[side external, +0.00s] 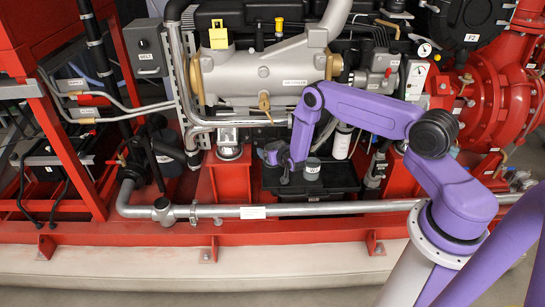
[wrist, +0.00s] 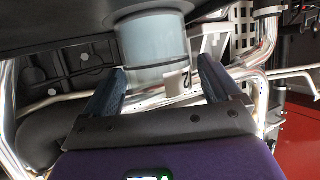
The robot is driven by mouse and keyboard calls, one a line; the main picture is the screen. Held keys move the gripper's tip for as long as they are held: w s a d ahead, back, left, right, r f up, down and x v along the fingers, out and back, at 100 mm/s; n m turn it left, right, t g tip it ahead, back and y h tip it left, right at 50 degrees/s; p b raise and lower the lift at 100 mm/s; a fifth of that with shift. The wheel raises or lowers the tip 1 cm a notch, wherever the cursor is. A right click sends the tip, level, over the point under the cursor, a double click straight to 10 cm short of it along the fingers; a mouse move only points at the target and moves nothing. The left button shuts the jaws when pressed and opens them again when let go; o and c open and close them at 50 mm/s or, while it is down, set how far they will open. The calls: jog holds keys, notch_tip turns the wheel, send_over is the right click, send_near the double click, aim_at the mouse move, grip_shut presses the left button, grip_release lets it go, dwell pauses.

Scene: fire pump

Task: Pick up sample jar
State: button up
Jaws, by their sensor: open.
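The sample jar (side external: 312,168) is a small grey cylinder on a black tray (side external: 325,196), in front of the engine. In the wrist view the jar (wrist: 155,55) looks pale blue-grey and translucent with a wider grey band, and a small white patch shows low on it. My gripper (side external: 285,172) is just left of the jar in the side view. In the wrist view my gripper (wrist: 160,82) has its two dark fingers apart, with the jar ahead of and between the fingertips. I cannot tell whether either finger touches it.
A white canister (side external: 342,141) stands close behind the jar on the right. A red post (side external: 231,178) is to the left. A horizontal grey pipe (side external: 330,208) with a white label runs in front of the tray. The engine's grey cylinder (side external: 262,72) is above and behind.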

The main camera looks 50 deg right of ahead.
jog(key=c, duration=1.2)
jog(key=shift+w, duration=0.1)
jog(key=shift+c, duration=0.2)
jog(key=shift+r, duration=0.15)
